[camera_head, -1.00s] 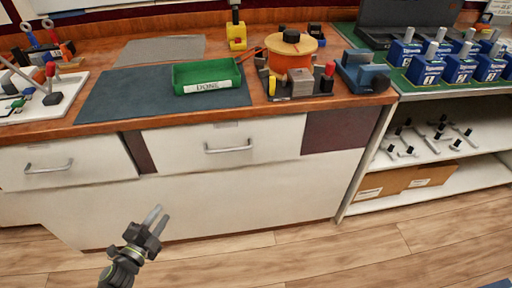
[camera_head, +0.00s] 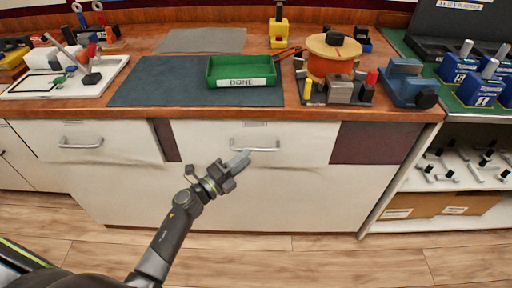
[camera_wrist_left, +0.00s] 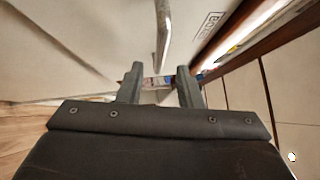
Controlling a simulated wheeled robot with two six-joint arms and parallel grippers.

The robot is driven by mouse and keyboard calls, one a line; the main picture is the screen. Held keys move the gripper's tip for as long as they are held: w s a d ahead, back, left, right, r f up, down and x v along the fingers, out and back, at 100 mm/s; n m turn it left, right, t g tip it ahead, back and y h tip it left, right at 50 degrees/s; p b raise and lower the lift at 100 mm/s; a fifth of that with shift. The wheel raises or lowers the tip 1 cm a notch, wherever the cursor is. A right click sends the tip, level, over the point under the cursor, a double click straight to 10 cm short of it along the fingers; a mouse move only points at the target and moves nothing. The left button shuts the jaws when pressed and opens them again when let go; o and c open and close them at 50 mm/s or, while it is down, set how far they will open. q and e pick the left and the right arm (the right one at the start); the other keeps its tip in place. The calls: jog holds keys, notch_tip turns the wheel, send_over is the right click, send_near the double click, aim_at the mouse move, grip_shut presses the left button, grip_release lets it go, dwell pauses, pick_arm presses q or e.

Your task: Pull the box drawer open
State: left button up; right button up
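The white middle drawer (camera_head: 205,137) sits under the worktop, and its front looks flush with the cabinet. Its silver bar handle (camera_head: 262,149) also shows in the left wrist view (camera_wrist_left: 162,35). A small label, too blurred to read in the head view, is above the handle. My left gripper (camera_head: 238,163) is at the handle's left part. In the left wrist view the fingers (camera_wrist_left: 159,75) are apart, with the handle's near end between or just beyond their tips; contact cannot be told. A second white drawer (camera_head: 110,132) with its own handle is to the left. My right gripper is out of view.
On the worktop are a green tray (camera_head: 241,83) marked DONE, a dark mat (camera_head: 150,85) and an orange spool (camera_head: 330,64). Open shelves (camera_head: 480,190) with metal parts and cardboard boxes stand at the right. The wooden floor (camera_head: 330,258) before the cabinet is clear.

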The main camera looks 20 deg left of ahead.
aim_at(256, 150)
pick_arm(q)
jog(key=shift+x, duration=2.8)
grip_shut()
jog(key=shift+f, duration=0.1)
